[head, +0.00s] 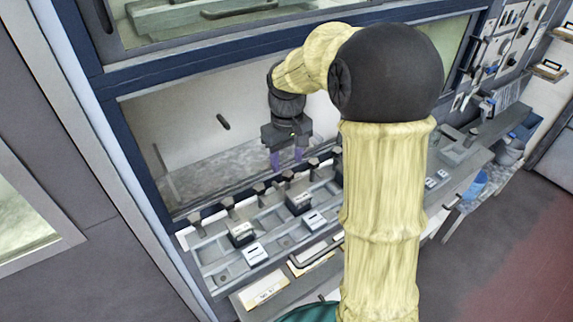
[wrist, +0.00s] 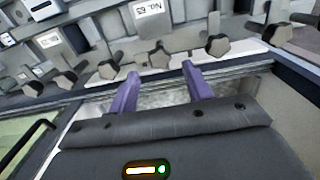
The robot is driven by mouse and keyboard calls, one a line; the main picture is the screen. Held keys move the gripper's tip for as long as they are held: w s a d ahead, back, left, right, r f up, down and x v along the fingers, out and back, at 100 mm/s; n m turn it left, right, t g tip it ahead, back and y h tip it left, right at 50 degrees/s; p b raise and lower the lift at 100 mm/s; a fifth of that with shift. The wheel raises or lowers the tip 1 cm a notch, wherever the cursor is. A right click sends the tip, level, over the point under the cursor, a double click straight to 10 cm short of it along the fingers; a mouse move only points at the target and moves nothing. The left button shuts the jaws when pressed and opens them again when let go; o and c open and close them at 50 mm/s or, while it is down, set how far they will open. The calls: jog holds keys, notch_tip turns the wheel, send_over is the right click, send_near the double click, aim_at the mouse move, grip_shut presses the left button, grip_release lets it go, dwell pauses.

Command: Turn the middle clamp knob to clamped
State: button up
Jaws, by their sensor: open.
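A row of dark clamp knobs on short stems runs along the back edge of a grey rack (head: 213,254). My gripper (head: 287,163) points down over this row, with its two purple fingers apart and nothing between them. One clamp knob (head: 287,175) lies just below the fingertips in the head view. In the wrist view, my gripper (wrist: 160,70) has a lobed knob (wrist: 159,56) centred just beyond its fingertips, apart from both. Other knobs stand to the right (wrist: 217,44) and left (wrist: 108,68) of it. I cannot tell for certain which knob is the middle one.
Small blocks with white labels, such as a dark block (head: 240,234) and a white one (head: 254,253), sit on the rack. A blue-framed opening (head: 190,140) stands behind the knobs. A blue container (head: 474,183) is at the far right. Open floor (head: 470,260) lies at the lower right.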

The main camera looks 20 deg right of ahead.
aim_at(287, 172)
jog(key=shift+f+p, duration=0.3)
jog(key=shift+f, duration=1.55)
jog(key=shift+c, duration=0.2)
jog(key=c, duration=0.9)
jog(key=shift+c, duration=0.2)
